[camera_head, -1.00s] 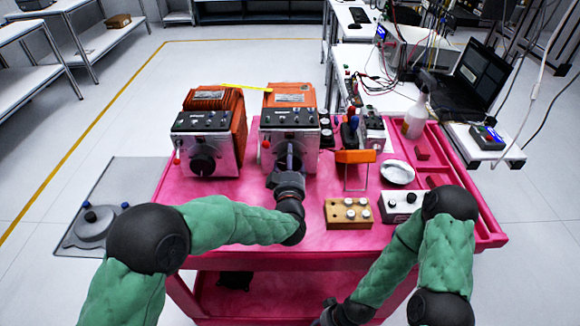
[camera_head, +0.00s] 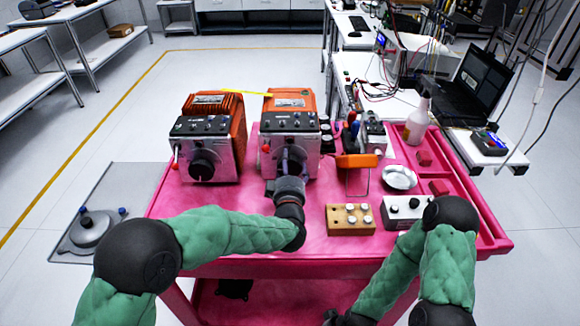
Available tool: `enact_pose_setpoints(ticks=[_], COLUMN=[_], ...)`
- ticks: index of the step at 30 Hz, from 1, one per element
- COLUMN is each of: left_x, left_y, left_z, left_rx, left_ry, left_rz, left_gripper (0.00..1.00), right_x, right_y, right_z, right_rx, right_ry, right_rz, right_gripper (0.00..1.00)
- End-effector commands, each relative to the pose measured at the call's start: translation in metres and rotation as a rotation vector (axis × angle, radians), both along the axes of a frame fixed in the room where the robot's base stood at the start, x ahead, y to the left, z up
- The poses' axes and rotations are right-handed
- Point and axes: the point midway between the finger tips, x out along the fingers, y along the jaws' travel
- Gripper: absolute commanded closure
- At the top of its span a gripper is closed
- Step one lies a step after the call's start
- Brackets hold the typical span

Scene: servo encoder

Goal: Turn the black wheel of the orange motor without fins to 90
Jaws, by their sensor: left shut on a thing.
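Two orange motors with grey front panels stand side by side on the pink cart (camera_head: 240,240). The left one (camera_head: 206,135) has fins along its top and a black wheel (camera_head: 204,163) low on its front. The motor without fins (camera_head: 291,122) is to its right, with a smooth orange top. My left gripper (camera_head: 289,166) is at the lower front of the motor without fins, shut on its black wheel, which my gripper mostly hides. The wheel's angle cannot be read. My right gripper is mostly out of the picture, below the cart's front edge; its fingers do not show.
Right of the motors are an orange-topped stand (camera_head: 356,162), a small metal bowl (camera_head: 399,178), a wooden block with white knobs (camera_head: 349,219) and a white knob box (camera_head: 402,210). A spray bottle (camera_head: 417,122) stands behind. The cart's front left is clear.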

Motion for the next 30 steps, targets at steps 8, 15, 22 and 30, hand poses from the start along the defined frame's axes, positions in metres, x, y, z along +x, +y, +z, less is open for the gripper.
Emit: enact_pose_setpoints(ticks=[8, 15, 22, 30], left_x=[0.003, 0.001, -0.023, -0.077], left_y=[0.004, 0.002, 0.001, 0.001], left_z=[0.007, 0.003, 0.003, 0.004], left_rx=[-0.005, -0.002, -0.002, -0.003], left_ry=[-0.014, -0.007, -0.006, -0.008], left_rz=[0.011, 0.006, 0.003, 0.004], left_gripper=[0.07, 0.07, 0.07, 0.07], right_x=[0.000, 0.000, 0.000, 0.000], right_y=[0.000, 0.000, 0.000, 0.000], right_z=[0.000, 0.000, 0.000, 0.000], right_rx=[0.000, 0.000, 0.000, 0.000], right_ry=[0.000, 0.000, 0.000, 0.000], right_rz=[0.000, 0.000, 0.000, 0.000], right_gripper=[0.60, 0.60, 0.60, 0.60])
